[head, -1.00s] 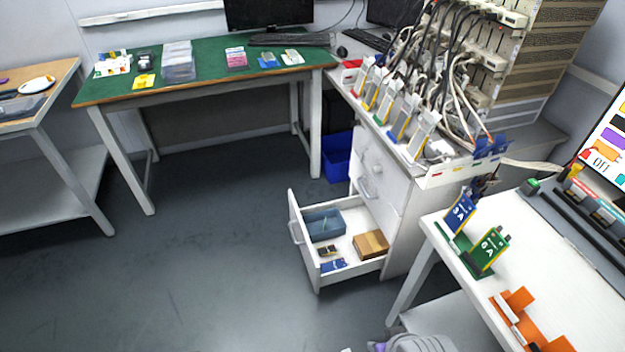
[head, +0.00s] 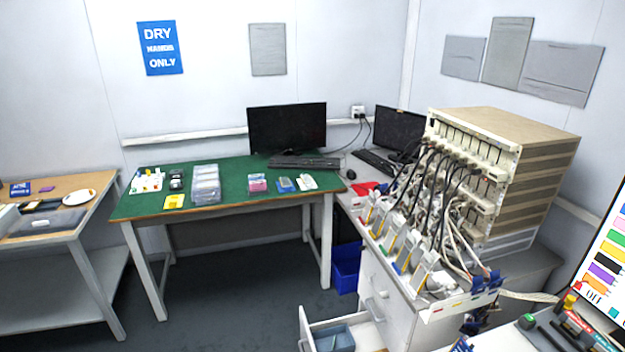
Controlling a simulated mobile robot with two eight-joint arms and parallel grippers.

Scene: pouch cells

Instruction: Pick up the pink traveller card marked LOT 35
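A pink card or stack of pink cards (head: 258,183) lies on the green-topped table (head: 227,207), right of the clear plastic boxes. Its print is too small to read, so I cannot tell whether it is marked LOT 35. Blue cards (head: 285,185) and a pale card with green (head: 306,182) lie to its right. A yellow card (head: 174,201) lies near the table's front left edge. Neither of my grippers is in the head view.
Clear boxes (head: 206,185) stand mid-table, with a keyboard (head: 303,162) behind the cards. The white cabinet's open drawer (head: 345,329) juts out at the bottom. A cable-filled tester rack (head: 497,175) stands right. Dark floor (head: 215,305) is clear before the green table.

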